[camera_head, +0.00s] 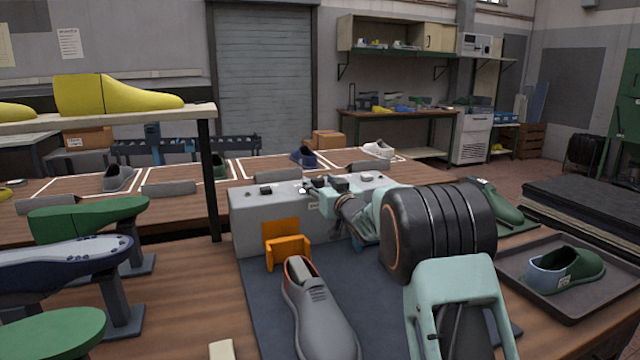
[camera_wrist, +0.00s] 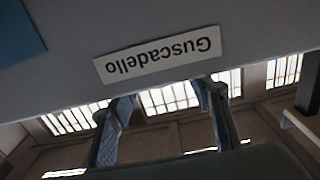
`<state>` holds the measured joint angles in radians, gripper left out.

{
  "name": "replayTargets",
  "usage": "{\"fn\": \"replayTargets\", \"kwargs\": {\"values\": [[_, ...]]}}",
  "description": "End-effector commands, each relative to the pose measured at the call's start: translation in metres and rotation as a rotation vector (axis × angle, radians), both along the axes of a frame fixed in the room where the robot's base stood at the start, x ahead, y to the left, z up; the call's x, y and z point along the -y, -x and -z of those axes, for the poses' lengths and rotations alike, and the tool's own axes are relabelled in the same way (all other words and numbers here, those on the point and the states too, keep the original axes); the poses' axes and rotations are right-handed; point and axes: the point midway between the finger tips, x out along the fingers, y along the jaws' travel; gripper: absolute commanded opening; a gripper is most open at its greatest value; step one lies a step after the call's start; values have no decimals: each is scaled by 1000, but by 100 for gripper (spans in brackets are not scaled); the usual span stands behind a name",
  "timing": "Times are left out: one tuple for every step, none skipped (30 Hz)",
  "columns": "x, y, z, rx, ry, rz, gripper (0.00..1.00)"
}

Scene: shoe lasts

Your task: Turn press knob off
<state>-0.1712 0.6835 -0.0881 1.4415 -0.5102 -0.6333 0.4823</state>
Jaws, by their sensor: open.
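The press is a grey box (camera_head: 262,228) with an orange bracket (camera_head: 288,250) on its front, in the middle of the head view. Small dark parts (camera_head: 265,190) sit on its top edge; I cannot tell which, if any, is the knob. My gripper (camera_head: 312,188) is at the top of the box, its arm crossing in front of the right side. In the wrist view my open gripper (camera_wrist: 163,100) has its fingers apart with nothing between them. A grey panel with an upside-down "Guscadello" label (camera_wrist: 158,54) fills the upper part there. No knob shows in the wrist view.
A grey shoe (camera_head: 318,310) stands on the dark mat (camera_head: 262,300) before the press. Green lasts (camera_head: 88,218) on stands are at left, below a shelf with a yellow last (camera_head: 110,95). A tray (camera_head: 545,302) with a blue-green shoe (camera_head: 565,270) lies at right.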

Motion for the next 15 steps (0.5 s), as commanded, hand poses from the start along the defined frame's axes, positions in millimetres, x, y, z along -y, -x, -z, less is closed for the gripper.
{"fn": "replayTargets", "kwargs": {"values": [[0,-1,0,-1,0,0,46],[0,-1,0,-1,0,0,46],[0,-1,0,-1,0,0,46],[0,-1,0,-1,0,0,46],[0,-1,0,-1,0,0,46],[0,0,0,-1,0,0,46],[0,-1,0,-1,0,0,46],[0,-1,0,-1,0,0,44],[0,-1,0,-1,0,0,40],[0,0,0,-1,0,0,36],[0,0,0,-1,0,0,33],[0,0,0,-1,0,0,29],[0,0,0,-1,0,0,25],[0,0,0,-1,0,0,22],[0,0,0,-1,0,0,18]]}}
